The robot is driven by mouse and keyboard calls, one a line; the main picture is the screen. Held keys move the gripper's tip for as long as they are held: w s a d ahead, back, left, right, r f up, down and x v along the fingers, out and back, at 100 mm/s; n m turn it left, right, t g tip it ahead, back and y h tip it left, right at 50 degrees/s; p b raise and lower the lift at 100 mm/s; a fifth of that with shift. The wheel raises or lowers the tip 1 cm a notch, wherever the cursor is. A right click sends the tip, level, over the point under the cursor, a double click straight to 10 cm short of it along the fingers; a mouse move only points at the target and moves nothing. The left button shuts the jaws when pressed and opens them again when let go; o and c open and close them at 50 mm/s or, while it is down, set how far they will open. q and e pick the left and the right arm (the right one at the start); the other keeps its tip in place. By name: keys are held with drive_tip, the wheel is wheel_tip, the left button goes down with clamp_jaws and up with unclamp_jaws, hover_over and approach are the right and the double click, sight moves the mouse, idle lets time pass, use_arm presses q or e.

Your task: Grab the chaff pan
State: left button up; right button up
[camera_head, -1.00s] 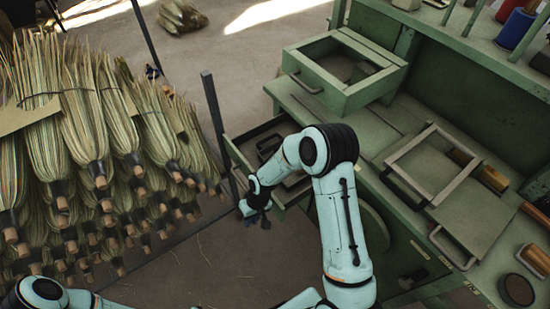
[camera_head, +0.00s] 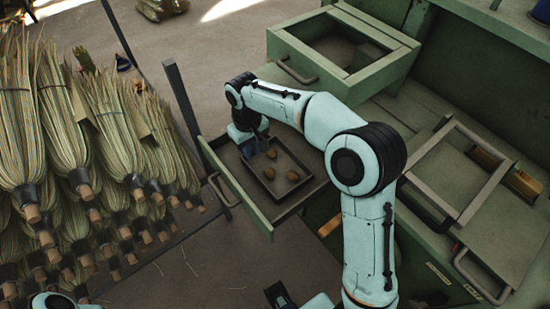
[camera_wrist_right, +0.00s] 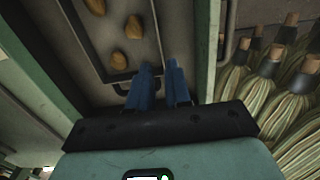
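The chaff pan, a shallow dark rectangular tray (camera_head: 296,196), lies inside the pulled-out green drawer (camera_head: 237,196) with several brown lumps in it. It also shows in the right wrist view (camera_wrist_right: 72,35), at the upper left. My right gripper (camera_head: 258,149) reaches down at the pan's far left corner in the head view. In the right wrist view its blue fingers (camera_wrist_right: 160,80) are close together beside the pan's rim. Whether the rim is between them is hidden.
The green bench (camera_head: 385,110) stands at the right, with an upper open box drawer (camera_head: 300,45) above the pan's drawer. A dark post (camera_head: 183,100) stands at the drawer's left. Several stacked brooms (camera_head: 70,140) fill the left. The floor below the drawer is mostly clear.

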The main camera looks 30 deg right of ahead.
drive_tip(key=f+b, duration=0.1)
drive_tip(key=f, duration=0.6)
drive_tip(key=shift+d+f, duration=0.2)
wheel_tip(320, 180, down, 6)
drive_tip(key=shift+s+a+r+b, duration=0.15)
drive_tip(key=shift+b, duration=0.2)
clamp_jaws()
